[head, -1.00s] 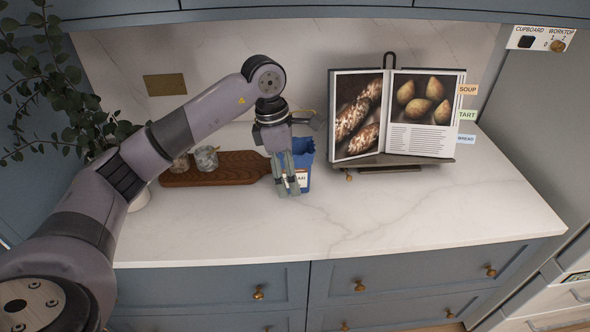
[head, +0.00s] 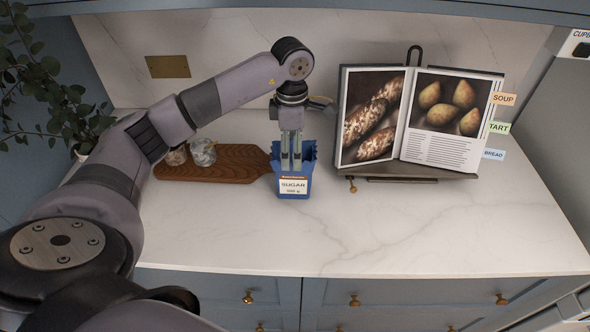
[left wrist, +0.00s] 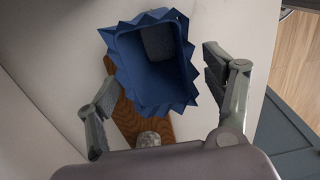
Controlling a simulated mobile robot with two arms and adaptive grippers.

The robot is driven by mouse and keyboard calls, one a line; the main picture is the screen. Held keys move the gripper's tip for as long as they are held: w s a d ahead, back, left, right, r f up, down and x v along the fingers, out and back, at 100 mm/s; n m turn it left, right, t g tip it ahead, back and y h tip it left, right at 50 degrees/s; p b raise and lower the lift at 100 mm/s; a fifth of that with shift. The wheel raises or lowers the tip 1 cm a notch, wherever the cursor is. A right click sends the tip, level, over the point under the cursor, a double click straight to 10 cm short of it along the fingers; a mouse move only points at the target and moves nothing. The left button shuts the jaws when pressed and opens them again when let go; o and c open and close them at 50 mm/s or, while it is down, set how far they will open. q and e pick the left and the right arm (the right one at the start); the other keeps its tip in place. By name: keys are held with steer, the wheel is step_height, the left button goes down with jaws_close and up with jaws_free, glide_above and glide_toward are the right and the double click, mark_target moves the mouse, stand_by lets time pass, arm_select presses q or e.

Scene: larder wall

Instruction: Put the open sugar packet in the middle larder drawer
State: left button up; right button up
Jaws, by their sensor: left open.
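The blue sugar packet (head: 293,186) stands upright on the white worktop, with a white label reading SUGAR on its front. In the left wrist view the packet (left wrist: 155,75) shows its open, zigzag-edged top between my fingers. My left gripper (head: 291,168) points down at the packet's top, in front of or over its opening; the wrist view shows its fingers (left wrist: 165,95) spread apart on either side of the packet, with a gap at least on the right. The inside of the packet is dark. My right gripper is out of view. The middle larder drawer cannot be made out.
A wooden board (head: 225,165) with small jars (head: 202,152) lies left of the packet. A cookbook (head: 420,120) on a stand is close on its right. Leaves hang at the far left. The front worktop (head: 400,235) is clear, above blue drawers (head: 375,293).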

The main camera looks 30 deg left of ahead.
mark_target(294, 173)
arm_select(q)
steer(key=shift+f, duration=0.95)
step_height(294, 173, down, 5)
steer(key=p, duration=0.3)
steer(key=shift+w+d, duration=0.1)
steer(key=shift+w+f, duration=0.1)
steer(key=shift+f, duration=0.25)
steer(key=shift+c, duration=0.2)
steer(key=c, duration=1.3)
